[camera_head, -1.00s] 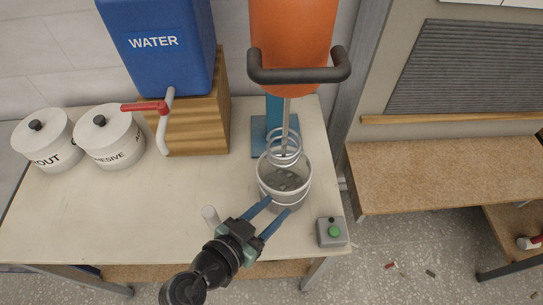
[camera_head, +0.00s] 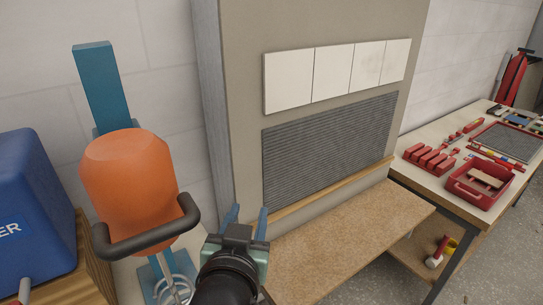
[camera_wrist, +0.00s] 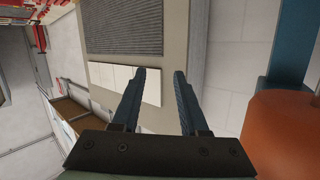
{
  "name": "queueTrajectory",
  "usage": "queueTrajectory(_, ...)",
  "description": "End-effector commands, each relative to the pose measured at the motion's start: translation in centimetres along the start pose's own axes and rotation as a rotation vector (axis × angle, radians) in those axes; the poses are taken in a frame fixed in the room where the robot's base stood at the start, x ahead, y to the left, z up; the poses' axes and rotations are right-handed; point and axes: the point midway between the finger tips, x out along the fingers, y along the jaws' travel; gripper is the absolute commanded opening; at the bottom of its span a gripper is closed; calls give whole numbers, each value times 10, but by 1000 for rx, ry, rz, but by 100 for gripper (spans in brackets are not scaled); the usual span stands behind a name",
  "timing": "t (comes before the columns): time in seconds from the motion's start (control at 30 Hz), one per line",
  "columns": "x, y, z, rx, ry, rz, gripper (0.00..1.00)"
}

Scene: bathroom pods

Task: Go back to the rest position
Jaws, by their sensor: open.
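My gripper (camera_head: 246,219) is raised in front of the wall panel in the head view, just right of the orange mixer. Its two blue fingers are apart with nothing between them. In the wrist view my gripper (camera_wrist: 161,75) also shows open and empty, with white tiles and bare wall beyond the fingers. The metal bucket and the button box are out of view now.
The orange mixer (camera_head: 135,180) with its dark handle stands close on the left, beside the blue water tank (camera_head: 32,215). A brown bench (camera_head: 350,235) runs below the ribbed panel (camera_head: 325,145). A table with a red tray (camera_head: 468,190) stands at right.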

Motion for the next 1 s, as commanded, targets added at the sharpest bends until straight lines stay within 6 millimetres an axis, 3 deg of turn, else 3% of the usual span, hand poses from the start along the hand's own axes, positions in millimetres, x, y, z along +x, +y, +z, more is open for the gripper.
queueTrajectory(0.03, -3, 14, -40, -17, 62, -14, 43)
queueTrajectory(0.17, -23, 38, -119, -112, 205, -66, 43)
queueTrajectory(0.27, -53, 24, -175, -104, 408, -86, 43)
queueTrajectory(0.4, -110, 19, -247, -91, 689, -101, 43)
queueTrajectory(0.5, -152, 17, -283, -83, 858, -109, 43)
queueTrajectory(0.6, -184, 17, -305, -77, 976, -115, 43)
queueTrajectory(0.7, -201, 16, -315, -74, 1039, -118, 43)
queueTrajectory(1.0, -207, 16, -318, -73, 1058, -120, 43)
